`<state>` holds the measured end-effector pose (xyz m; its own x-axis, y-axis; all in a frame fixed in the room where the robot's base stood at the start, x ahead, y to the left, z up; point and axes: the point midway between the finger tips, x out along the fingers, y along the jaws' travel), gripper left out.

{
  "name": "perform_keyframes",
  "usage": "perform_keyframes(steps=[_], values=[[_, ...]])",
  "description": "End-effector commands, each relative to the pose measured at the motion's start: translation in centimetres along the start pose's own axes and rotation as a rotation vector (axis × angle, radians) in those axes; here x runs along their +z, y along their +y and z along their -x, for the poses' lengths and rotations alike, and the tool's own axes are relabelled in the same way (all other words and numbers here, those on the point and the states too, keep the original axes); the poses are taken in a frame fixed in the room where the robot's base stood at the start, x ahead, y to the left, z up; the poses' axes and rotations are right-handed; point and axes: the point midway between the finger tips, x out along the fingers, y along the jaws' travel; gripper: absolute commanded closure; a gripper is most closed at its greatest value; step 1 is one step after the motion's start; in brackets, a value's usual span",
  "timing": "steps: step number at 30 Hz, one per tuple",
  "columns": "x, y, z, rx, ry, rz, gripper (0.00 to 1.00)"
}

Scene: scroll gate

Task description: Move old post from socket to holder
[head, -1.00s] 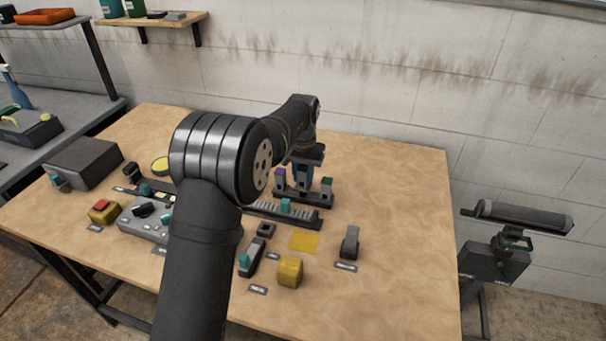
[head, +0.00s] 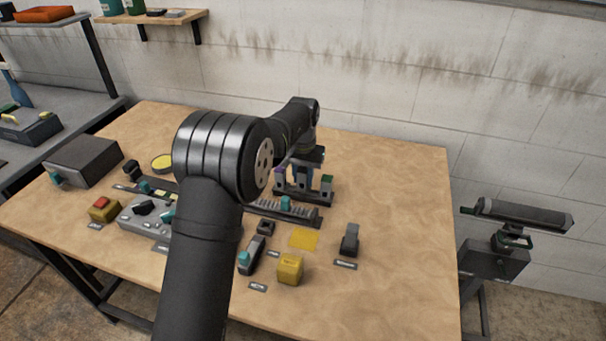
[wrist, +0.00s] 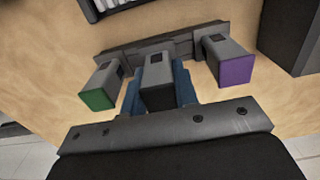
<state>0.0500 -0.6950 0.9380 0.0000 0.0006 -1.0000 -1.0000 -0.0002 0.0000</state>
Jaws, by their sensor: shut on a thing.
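A dark rack (head: 306,198) stands at the back of the wooden table and bears three grey upright posts. In the wrist view one outer post has a green end (wrist: 97,99), the other a purple end (wrist: 237,71). My arm hides part of the table.
A toothed rail with a teal slider (head: 286,204) lies just in front of the rack. A yellow block (head: 290,269), a yellow patch (head: 304,239) and a dark clip-like part (head: 350,240) are nearer the front. The right side of the table is clear.

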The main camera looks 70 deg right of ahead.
Motion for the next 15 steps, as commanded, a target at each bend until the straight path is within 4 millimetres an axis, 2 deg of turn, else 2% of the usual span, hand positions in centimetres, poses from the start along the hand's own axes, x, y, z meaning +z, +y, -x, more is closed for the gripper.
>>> perform_keyframes(steps=[15], values=[[-0.03,0.00,-0.99,0.000,0.002,0.000,1.00]])
